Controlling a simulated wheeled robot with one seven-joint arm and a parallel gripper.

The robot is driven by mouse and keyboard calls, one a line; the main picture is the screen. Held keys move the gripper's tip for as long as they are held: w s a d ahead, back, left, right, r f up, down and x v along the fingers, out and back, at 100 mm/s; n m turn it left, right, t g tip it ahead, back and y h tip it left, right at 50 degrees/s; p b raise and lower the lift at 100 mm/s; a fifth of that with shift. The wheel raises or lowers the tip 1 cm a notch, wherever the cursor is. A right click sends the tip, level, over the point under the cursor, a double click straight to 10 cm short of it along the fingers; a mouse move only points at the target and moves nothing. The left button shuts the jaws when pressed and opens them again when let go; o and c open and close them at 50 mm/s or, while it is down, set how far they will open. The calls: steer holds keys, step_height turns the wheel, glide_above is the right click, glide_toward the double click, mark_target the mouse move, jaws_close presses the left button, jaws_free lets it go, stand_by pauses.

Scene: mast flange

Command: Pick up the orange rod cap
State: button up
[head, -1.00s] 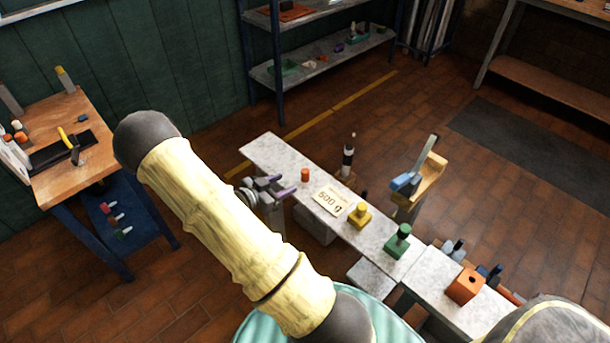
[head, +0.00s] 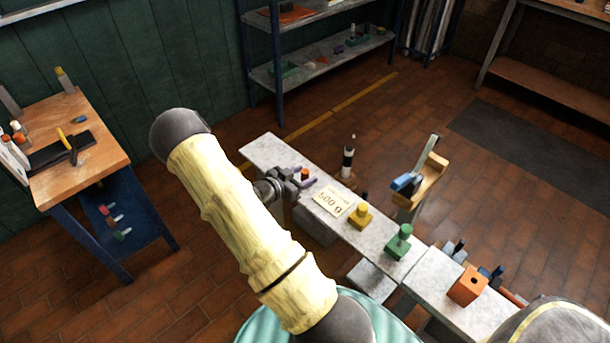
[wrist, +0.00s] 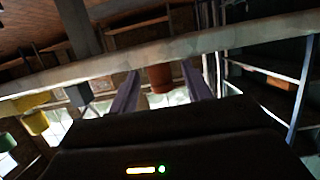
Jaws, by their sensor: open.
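The orange rod cap (head: 304,173) is a small upright cylinder on the pale narrow bench (head: 266,146). My gripper (head: 307,178) is at the bench edge with its purple fingers open around the cap. In the wrist view the cap (wrist: 159,79) shows between the two spread fingers (wrist: 160,72), with a gap visible on each side. I cannot tell whether either finger touches it.
The bench's far left end is clear.

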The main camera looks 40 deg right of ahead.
mark_target(303, 176)
steer(key=shift+x, duration=1.6)
steer(key=shift+a, duration=0.1)
steer(key=c, duration=1)
